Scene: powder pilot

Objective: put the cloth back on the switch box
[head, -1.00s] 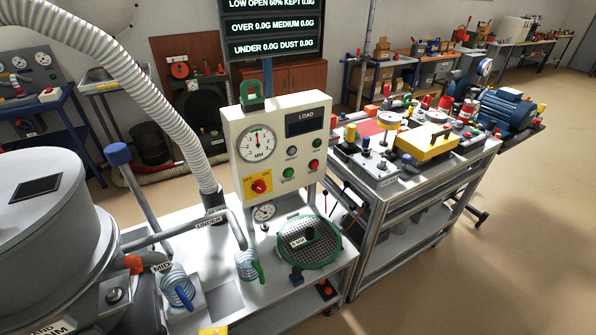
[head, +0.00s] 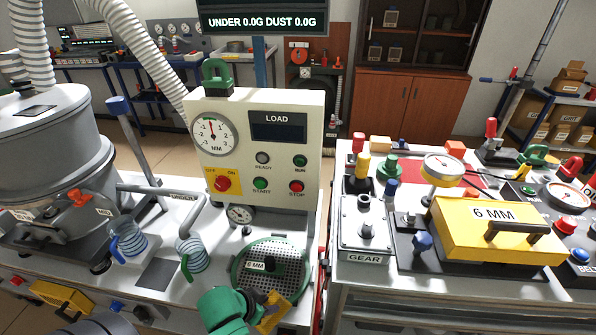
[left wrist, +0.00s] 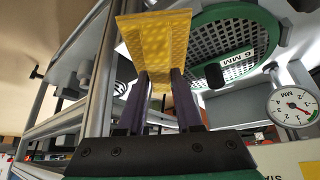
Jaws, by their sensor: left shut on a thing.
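The yellow cloth (head: 274,314) is at the bottom of the head view, in front of the green-rimmed sieve. My left gripper (head: 258,318), green, comes in from the bottom and is shut on it. In the left wrist view the cloth (left wrist: 155,38) is a flat, textured yellow piece between the two dark fingers (left wrist: 160,78). No box is labelled as the switch box. A cream control box (head: 258,150) with a LOAD display, a dial and a red knob on a yellow OFF/ON plate (head: 222,181) stands behind the cloth. My right gripper is not in view.
The round sieve (head: 246,281), labelled 6 MM, lies on the bench beside the cloth; it also shows in the left wrist view (left wrist: 268,24).

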